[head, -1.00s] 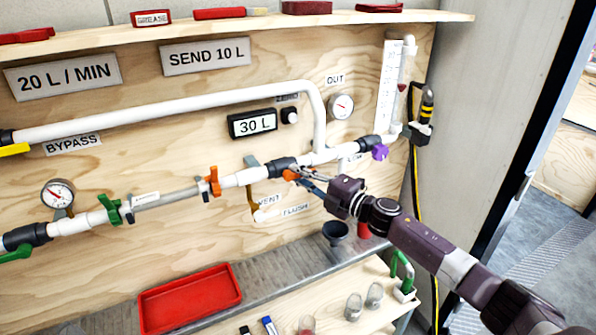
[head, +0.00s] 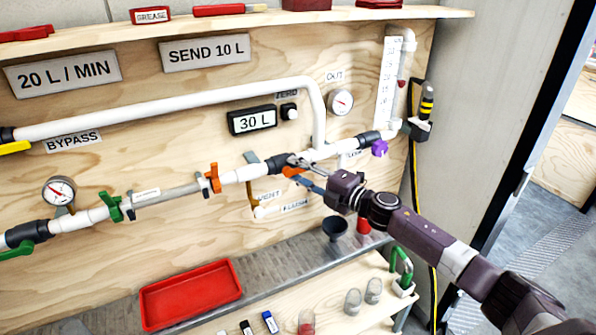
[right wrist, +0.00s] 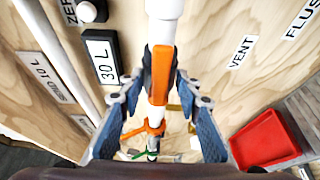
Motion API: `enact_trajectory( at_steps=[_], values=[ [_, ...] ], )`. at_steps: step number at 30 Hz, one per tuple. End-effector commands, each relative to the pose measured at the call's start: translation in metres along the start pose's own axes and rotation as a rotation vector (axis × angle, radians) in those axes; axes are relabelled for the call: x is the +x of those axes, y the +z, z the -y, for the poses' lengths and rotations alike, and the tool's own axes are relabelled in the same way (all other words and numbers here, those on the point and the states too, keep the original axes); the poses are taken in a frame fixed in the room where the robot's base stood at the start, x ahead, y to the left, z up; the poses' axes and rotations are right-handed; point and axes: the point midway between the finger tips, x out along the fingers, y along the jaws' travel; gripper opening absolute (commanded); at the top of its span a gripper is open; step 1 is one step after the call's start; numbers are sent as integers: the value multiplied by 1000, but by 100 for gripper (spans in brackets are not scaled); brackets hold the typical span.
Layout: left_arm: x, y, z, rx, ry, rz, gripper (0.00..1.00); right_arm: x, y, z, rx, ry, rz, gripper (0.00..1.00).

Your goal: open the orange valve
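The orange valve handle (head: 292,172) sits on the white pipe line, right of the black coupling's left end. In the right wrist view the orange handle (right wrist: 162,75) is a flat bar lying along the pipe. My right gripper (head: 303,174) is at this handle, its fingers partly hiding it. In the wrist view, the blue-padded fingers stand apart on either side of the handle, with visible gaps. A second orange piece (head: 212,179) is farther left on the line; it also shows beyond the handle in the wrist view (right wrist: 150,131). My left gripper is out of view.
A green handle (head: 114,208) and a gauge (head: 60,191) are to the left; a purple knob (head: 379,148) is to the right. The vent branch (head: 254,198) hangs below the line. A red tray (head: 190,293) lies on the bench below. The 30 L display (head: 252,120) is above.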

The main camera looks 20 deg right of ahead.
Motion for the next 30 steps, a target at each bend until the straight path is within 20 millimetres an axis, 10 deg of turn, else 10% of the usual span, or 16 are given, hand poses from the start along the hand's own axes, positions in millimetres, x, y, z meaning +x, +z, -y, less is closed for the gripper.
enact_trajectory(
  at_steps=[8, 30],
  values=[
    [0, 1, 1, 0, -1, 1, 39, -6, 0, 0, 3, 0, 0, 31],
    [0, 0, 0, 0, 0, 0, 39, -102, 0, 2, 2, -2, 0, 31]
  ],
)
